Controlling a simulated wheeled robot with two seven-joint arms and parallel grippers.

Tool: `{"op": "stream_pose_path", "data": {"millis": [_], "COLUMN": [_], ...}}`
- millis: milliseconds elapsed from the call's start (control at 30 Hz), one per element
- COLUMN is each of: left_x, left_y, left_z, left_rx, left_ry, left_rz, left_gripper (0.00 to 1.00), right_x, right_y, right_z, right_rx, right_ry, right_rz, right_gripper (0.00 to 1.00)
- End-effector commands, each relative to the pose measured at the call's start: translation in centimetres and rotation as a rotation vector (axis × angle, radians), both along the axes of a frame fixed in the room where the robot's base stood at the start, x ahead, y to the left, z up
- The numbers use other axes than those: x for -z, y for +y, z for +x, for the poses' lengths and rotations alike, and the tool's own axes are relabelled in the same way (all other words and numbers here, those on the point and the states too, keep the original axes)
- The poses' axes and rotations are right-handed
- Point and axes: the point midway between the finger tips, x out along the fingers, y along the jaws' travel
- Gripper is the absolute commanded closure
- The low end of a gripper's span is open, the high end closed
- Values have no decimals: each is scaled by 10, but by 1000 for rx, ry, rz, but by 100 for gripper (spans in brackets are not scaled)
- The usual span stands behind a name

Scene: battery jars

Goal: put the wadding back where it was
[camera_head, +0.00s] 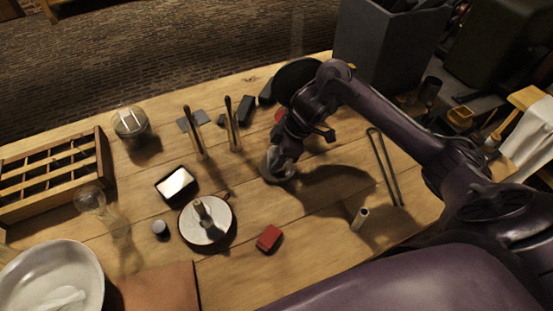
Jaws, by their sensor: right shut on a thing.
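My right gripper (285,153) reaches down over a clear glass jar (276,168) near the middle of the table. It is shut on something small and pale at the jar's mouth. The fingers and glare hide most of it, so I cannot tell for sure that it is the wadding, or whether it is inside the jar or above it. A pale, crumpled-looking thing (64,301) lies in the large white bowl (80,262) at the lower left. My left gripper is not in view.
Round glass jars stand at the back left (130,121) and left (90,198), near a wooden compartment rack (48,177). A black tray (176,183), a white dish (222,232), upright tools (233,135), a red block (269,238) and long tongs (385,165) surround my gripper.

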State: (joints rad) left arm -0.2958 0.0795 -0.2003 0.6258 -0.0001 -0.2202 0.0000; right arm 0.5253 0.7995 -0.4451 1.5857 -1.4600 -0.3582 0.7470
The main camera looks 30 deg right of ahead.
Motion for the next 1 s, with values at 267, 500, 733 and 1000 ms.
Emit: {"op": "stream_pose_path", "data": {"millis": [267,500,733,1000], "left_x": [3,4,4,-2], "left_y": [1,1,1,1], "left_z": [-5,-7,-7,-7], "left_rx": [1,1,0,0], "left_ry": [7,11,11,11], "left_rz": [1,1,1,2], "left_gripper": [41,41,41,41], "right_x": [8,11,11,-9], "right_y": [0,0,0,-8], "right_z": [0,0,0,-2], "right_rx": [0,0,0,-1], "right_ry": [-1,0,0,-4], "right_rz": [0,0,0,-4], "right_gripper": [82,48,35,35]}}
